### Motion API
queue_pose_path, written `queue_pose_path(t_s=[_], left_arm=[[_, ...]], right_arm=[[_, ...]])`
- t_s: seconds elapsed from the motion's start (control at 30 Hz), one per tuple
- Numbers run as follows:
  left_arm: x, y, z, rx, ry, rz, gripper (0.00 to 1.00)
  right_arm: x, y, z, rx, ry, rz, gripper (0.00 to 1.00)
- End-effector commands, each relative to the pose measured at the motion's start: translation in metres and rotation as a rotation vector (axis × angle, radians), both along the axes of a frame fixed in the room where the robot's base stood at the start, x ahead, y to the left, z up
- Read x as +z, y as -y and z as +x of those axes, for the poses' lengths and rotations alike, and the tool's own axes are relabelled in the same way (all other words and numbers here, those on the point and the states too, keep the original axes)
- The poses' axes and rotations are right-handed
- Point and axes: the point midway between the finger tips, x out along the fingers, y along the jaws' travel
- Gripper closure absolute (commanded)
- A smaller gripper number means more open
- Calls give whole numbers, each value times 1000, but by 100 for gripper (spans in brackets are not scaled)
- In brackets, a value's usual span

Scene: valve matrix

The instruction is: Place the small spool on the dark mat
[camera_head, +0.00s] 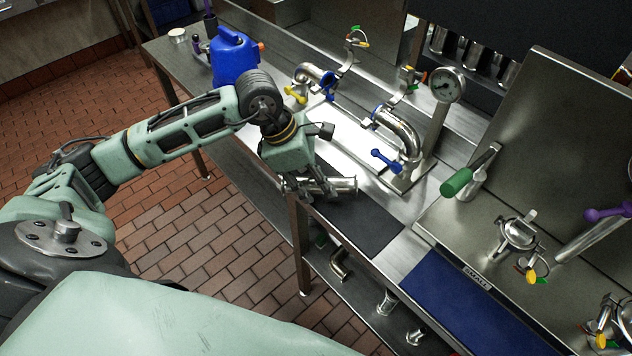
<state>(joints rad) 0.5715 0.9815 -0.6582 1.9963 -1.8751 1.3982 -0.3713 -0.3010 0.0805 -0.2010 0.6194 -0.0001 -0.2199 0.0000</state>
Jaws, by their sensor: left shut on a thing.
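The small spool (343,184) is a short shiny metal pipe piece. My left gripper (322,186) is shut on it, with the fingers pointing right and partly hiding its left end. The dark mat (368,228) lies flat on the steel bench near its front edge. The spool is over or at the far left end of this mat; I cannot tell whether it touches. My right gripper is not in view.
A blue mat (465,305) lies farther right. A pipe assembly with a blue-handled valve (385,160) and a gauge (447,85) stands behind. A blue jug (233,57) stands at the left. Metal fittings (386,302) sit on the lower shelf.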

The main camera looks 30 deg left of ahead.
Motion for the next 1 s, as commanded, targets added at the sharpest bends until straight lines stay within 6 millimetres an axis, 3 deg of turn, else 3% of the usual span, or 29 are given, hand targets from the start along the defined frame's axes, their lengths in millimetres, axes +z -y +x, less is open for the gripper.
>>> queue_pose_path(t_s=[0.1, 0.47, 0.5, 0.7, 1.0], left_arm=[[-12, 0, 0, 0, 0, -1, 100], [-18, 0, 0, 0, 3, -1, 100], [-18, 0, 0, 0, 1, 0, 70], [-17, 0, 0, 0, 1, 0, 53], [-16, 0, 0, 0, 1, 0, 53]], right_arm=[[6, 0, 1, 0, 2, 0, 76], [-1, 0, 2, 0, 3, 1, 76], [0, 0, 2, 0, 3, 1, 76], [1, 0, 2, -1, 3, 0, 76], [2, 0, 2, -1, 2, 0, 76]])
